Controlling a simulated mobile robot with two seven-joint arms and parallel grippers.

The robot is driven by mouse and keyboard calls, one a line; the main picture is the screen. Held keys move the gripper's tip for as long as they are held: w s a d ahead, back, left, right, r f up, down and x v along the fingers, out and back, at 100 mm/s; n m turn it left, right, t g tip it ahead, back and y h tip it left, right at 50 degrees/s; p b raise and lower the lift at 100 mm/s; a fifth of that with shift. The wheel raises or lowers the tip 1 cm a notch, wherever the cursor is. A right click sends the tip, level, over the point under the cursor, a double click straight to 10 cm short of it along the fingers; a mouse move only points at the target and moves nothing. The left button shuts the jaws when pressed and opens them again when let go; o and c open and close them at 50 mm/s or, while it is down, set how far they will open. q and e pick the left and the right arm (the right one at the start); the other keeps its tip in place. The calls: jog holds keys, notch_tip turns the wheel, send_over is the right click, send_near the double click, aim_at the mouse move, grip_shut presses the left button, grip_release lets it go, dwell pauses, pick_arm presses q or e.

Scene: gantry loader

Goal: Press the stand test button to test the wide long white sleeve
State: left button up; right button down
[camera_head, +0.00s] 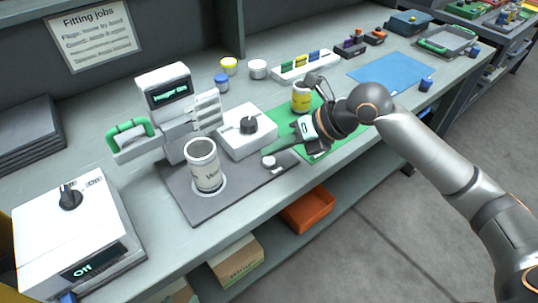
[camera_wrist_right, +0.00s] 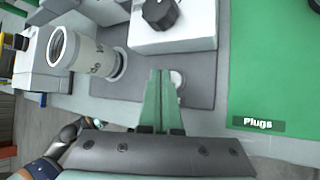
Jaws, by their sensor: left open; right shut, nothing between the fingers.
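The white sleeve (camera_head: 207,172), an open-topped cylinder with partly readable dark lettering, stands upright on a pale ring on the grey base plate (camera_head: 195,205) of the test stand. It also shows in the right wrist view (camera_wrist_right: 105,62). The stand (camera_head: 168,88) has a lit display and a green handle at its left. A round white button (camera_head: 268,162) sits at the plate's right end; it also shows in the right wrist view (camera_wrist_right: 177,78). My right gripper (camera_head: 274,152) is shut and empty, its green fingertips (camera_wrist_right: 160,73) beside the button; contact cannot be told.
A white box with a black knob (camera_head: 248,126) stands just behind the button. A green mat (camera_head: 283,118) with a yellow-and-white can (camera_head: 301,97) lies to the right. A white box reading "Off" (camera_head: 75,235) stands front left. A blue mat (camera_head: 375,72) lies farther right.

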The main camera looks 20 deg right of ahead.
aim_at(274, 162)
notch_tip(274, 162, up, 5)
jog(key=p, duration=0.4)
jog(key=shift+p, duration=0.4)
dwell(0.4)
